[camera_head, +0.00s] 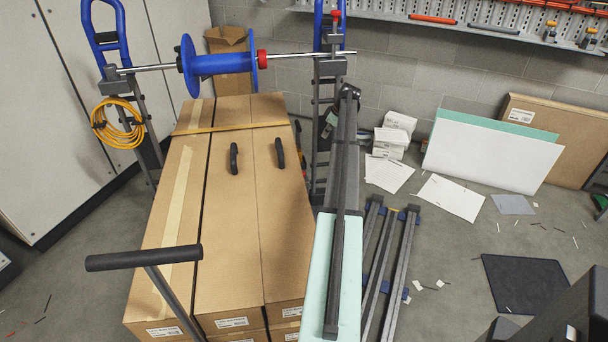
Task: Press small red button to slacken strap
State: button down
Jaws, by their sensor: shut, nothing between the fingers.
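An orange-yellow strap (228,129) runs across the far part of the tall brown cartons (230,210). Its right end passes behind the carton edge near the dark upright frame, and no buckle can be made out there. I cannot make out a small red button on the strap. A red collar (262,60) sits on the metal rod at the right end of the blue spool (215,64); I cannot tell whether it is a button. My gripper is not in view.
A black T-handle (144,257) stands in front of the cartons. A long grey bar (342,220) lies along a pale green box (320,270) on the right. Papers (451,197) and a dark mat (525,284) lie on the floor. A dark object fills the lower right corner.

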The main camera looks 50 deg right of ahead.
aim_at(304, 174)
jog(key=w, duration=0.1)
jog(key=w+a, duration=0.1)
jog(key=w, duration=0.1)
jog(key=shift+a+f+n+g, duration=0.2)
jog(key=shift+n+g, duration=0.1)
jog(key=shift+g, duration=0.1)
jog(key=shift+f, duration=0.1)
jog(key=b+x, duration=0.2)
jog(key=x, duration=0.5)
jog(key=b+x, duration=0.2)
jog(key=x, duration=0.6)
jog(key=b+x, duration=0.2)
jog(key=x, duration=0.5)
jog(key=shift+s+d+f+b, duration=0.15)
jog(key=shift+f+b, duration=0.25)
jog(key=shift+f, duration=0.55)
